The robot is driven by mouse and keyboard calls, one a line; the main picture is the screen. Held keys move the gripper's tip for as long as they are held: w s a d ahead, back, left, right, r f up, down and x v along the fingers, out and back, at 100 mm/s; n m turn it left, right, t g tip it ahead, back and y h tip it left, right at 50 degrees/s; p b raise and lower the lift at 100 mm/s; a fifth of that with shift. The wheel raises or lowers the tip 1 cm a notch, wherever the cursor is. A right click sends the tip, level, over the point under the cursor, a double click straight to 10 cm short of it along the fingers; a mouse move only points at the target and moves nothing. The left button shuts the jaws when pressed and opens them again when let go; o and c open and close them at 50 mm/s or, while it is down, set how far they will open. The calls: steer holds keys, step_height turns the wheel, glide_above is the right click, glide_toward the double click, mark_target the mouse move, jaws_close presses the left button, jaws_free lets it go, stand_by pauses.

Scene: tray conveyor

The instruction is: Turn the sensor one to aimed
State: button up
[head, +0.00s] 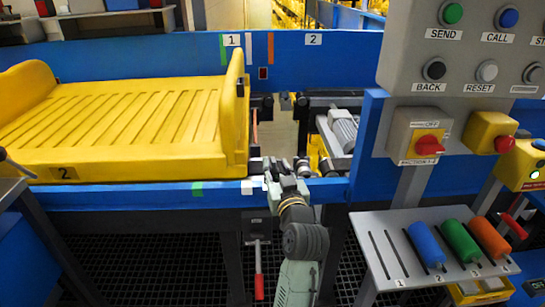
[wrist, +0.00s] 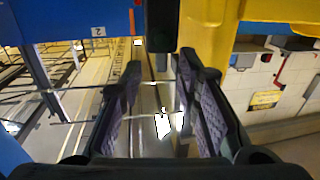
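My gripper (head: 272,172) is over the near blue rail, just right of the yellow tray's end. In the wrist view its two padded fingers (wrist: 159,68) are spread apart with nothing between them. A dark upright block (wrist: 163,25) stands ahead of the fingertips, between a blue surface and the yellow tray; I cannot tell if it is sensor one. In the head view a small dark box with a reddish face (head: 263,73) is on the far blue rail, near the label 1 (head: 232,40). Sensor one's aim cannot be made out; my gripper hides part of the near rail.
The yellow tray (head: 120,112), marked 2, lies on the conveyor at left. A grey button panel (head: 470,60) and a red switch (head: 428,145) stand at right. A rack (head: 375,245) holds blue, green and orange rollers. A red-handled lever (head: 258,285) hangs below the rail.

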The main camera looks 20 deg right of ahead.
mark_target(275, 163)
steer(key=shift+w+d+p, duration=0.15)
steer(key=shift+w+p, duration=0.15)
steer(key=shift+w, duration=1.6)
steer(key=shift+c, duration=0.4)
jaws_close()
steer(key=shift+d, duration=0.1)
